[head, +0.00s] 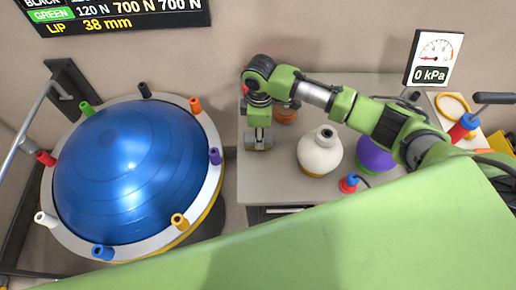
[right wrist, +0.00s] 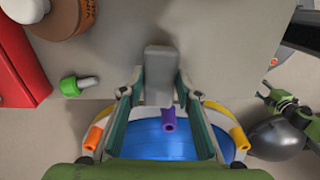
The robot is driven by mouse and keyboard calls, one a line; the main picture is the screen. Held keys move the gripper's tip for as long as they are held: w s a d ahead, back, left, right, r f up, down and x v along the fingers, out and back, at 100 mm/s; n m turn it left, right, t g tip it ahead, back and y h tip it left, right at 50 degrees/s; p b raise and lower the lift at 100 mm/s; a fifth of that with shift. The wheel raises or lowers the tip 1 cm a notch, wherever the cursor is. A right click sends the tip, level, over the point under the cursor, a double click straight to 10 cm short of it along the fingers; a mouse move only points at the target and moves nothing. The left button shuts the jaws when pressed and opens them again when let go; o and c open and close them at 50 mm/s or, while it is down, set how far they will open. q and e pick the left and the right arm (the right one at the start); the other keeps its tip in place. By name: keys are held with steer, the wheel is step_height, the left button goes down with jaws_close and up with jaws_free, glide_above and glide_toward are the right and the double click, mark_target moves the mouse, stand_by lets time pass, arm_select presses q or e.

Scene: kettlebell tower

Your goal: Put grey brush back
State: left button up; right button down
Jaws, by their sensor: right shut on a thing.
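The grey brush (right wrist: 160,72) is between the two fingers of my right gripper (right wrist: 151,92) in the right wrist view. In the head view my right gripper (head: 258,128) points down at the left part of the grey table, shut on the brush. A tan and grey end of the brush (head: 258,146) shows below the fingers; I cannot tell whether it touches the table.
A large blue dome (head: 128,175) in a pale ring with coloured pegs stands left of the grey table (head: 270,185). A white kettlebell-like vessel (head: 320,152) and a purple one (head: 375,156) stand right of my gripper. An orange object (head: 285,115) is just behind it.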

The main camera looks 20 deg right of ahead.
steer(key=shift+f, duration=0.2)
stand_by(0.5)
steer(key=c, duration=1.3)
jaws_free()
steer(key=shift+o, duration=0.2)
steer(key=c, duration=0.4)
step_height(320, 180, up, 9)
steer(key=p, duration=1)
steer(key=shift+r, duration=0.1)
